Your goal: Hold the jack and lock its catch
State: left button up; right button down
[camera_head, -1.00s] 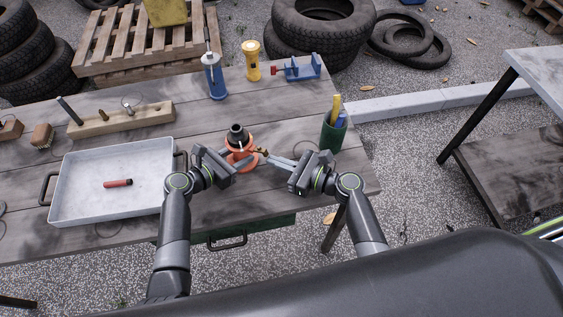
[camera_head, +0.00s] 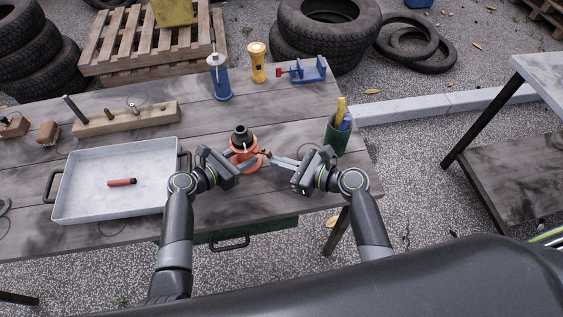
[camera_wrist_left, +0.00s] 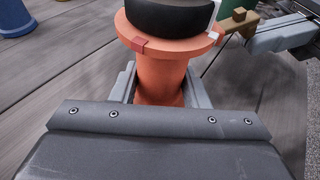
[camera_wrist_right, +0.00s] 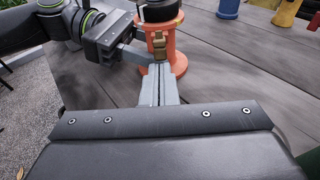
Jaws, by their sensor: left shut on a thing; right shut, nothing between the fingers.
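The jack (camera_head: 244,150) is orange with a black top and stands upright on the workbench. My left gripper (camera_head: 236,161) is shut around its orange body, below the wide collar, as the left wrist view shows (camera_wrist_left: 160,88). The collar carries a red mark (camera_wrist_left: 141,43) and a white mark (camera_wrist_left: 213,35). The brass catch (camera_wrist_right: 160,42) sticks out from the collar close to the white mark. My right gripper (camera_wrist_right: 160,72) is shut and empty, its tips right at the catch; I cannot tell whether they touch it.
A white tray (camera_head: 80,208) with a red marker-like item (camera_head: 122,182) lies left of the jack. A green cup (camera_head: 336,137) of tools stands close behind my right gripper. A blue bottle (camera_head: 218,78), yellow flashlight (camera_head: 257,62) and blue vise-like holder (camera_head: 308,71) stand farther back.

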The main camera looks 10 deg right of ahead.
aim_at(271, 154)
jog(key=shift+r, duration=0.15)
jog(key=shift+w+a+r+g+h, duration=0.1)
jog(key=shift+w+r+g+h, duration=0.1)
jog(key=shift+r+g+h, duration=1.3)
jog(key=r, duration=0.1)
jog(key=w+a+r, duration=0.1)
jog(key=shift+a+r, duration=0.2)
jog(key=shift+r, duration=0.95)
